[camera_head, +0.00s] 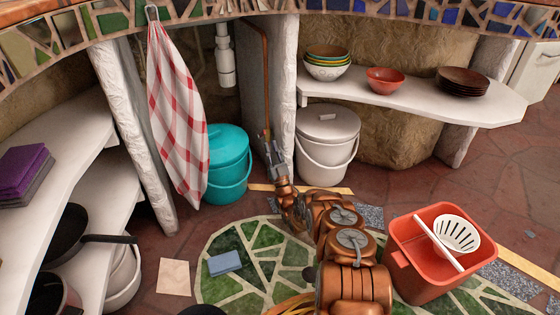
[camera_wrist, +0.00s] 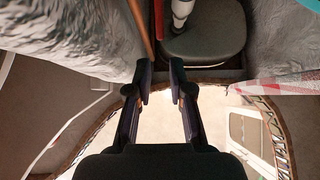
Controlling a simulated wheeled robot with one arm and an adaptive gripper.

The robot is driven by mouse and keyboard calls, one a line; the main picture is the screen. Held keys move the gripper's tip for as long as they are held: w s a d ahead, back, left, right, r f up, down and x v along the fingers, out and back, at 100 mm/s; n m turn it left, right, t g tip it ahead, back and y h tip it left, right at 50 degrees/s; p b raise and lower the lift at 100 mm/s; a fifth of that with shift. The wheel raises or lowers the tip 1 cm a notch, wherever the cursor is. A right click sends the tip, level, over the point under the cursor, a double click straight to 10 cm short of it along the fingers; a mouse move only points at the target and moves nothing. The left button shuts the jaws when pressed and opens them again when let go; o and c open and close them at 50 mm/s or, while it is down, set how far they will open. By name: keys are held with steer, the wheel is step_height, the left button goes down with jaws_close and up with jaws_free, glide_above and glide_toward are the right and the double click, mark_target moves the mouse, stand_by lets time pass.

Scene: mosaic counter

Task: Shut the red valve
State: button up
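My gripper (camera_head: 272,150) reaches under the counter, low beside the copper pipe (camera_head: 267,85) and between the teal and white buckets. In the wrist view my gripper (camera_wrist: 161,80) is open, with an empty gap between its two dark fingers. A narrow red piece (camera_wrist: 160,28), likely the red valve's handle, shows just beyond the fingertips. It stands between the copper pipe (camera_wrist: 140,28) and the white drain pipe, apart from the fingers as far as I can see. In the head view the valve is mostly hidden by my gripper, and its position cannot be told.
A teal bucket (camera_head: 228,160) stands left of my gripper and a white lidded bucket (camera_head: 326,150) right of it. A checkered towel (camera_head: 178,110) hangs at left. A red bin (camera_head: 425,270) with a white strainer (camera_head: 457,234) stands right of my arm. A blue sponge (camera_head: 224,262) lies on the mat.

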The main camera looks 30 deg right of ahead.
steer(key=shift+s, duration=0.3)
steer(key=s, duration=0.8)
steer(key=shift+a+r, duration=0.25)
steer(key=shift+a, duration=0.2)
stand_by(0.4)
